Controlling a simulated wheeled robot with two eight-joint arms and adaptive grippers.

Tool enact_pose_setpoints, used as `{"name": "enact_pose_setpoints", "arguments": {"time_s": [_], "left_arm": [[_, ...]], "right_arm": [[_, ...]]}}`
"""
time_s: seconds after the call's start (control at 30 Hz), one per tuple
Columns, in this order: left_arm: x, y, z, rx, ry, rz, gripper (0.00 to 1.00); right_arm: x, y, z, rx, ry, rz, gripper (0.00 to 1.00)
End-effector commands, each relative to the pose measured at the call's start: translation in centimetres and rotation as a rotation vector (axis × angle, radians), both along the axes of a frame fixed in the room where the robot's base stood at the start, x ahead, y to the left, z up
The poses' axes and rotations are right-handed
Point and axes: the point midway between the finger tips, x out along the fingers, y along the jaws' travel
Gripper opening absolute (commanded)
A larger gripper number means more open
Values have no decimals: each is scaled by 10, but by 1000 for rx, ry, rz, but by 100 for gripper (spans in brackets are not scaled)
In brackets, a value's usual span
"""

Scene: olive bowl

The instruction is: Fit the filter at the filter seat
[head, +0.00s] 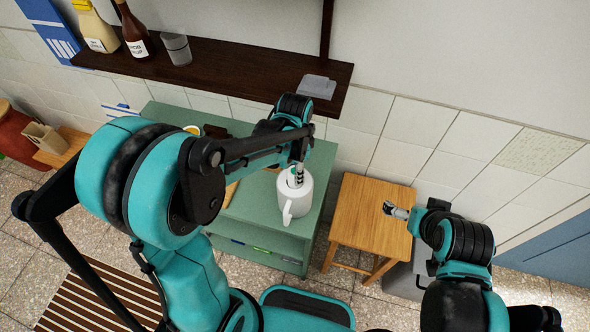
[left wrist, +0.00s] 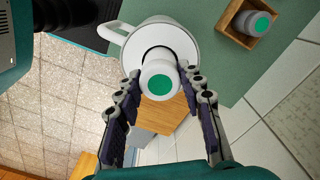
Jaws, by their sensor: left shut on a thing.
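A white filter with a green disc on its end (left wrist: 159,81) is between the fingertips of my left gripper (left wrist: 161,80), which is shut on it. Behind it in the left wrist view is a white jug (left wrist: 187,42) with a handle and a round dark-edged opening; the filter covers part of that opening. I cannot tell whether the filter touches the jug. In the head view the left gripper (head: 298,174) is over the jug (head: 296,196) on the green cabinet top. My right gripper (head: 395,210) is over the wooden stool; its jaws are too small to read.
The green cabinet (head: 262,228) is beside the wooden stool (head: 362,222), whose top looks clear. A dark shelf (head: 235,66) with bottles and a glass (head: 177,50) hangs above.

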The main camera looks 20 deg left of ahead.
Motion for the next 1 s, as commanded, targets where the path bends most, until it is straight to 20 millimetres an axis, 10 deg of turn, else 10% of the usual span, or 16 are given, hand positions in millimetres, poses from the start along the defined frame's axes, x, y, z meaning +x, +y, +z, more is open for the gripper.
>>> {"name": "enact_pose_setpoints", "arguments": {"time_s": [0.93,0.97,1.0], "left_arm": [[0,0,-25,0,0,0,7],[0,0,-24,0,0,0,43],[0,0,-24,0,0,0,54]], "right_arm": [[0,0,-21,0,0,0,100],[0,0,-21,0,0,0,100],[0,0,-20,0,0,0,100]]}}
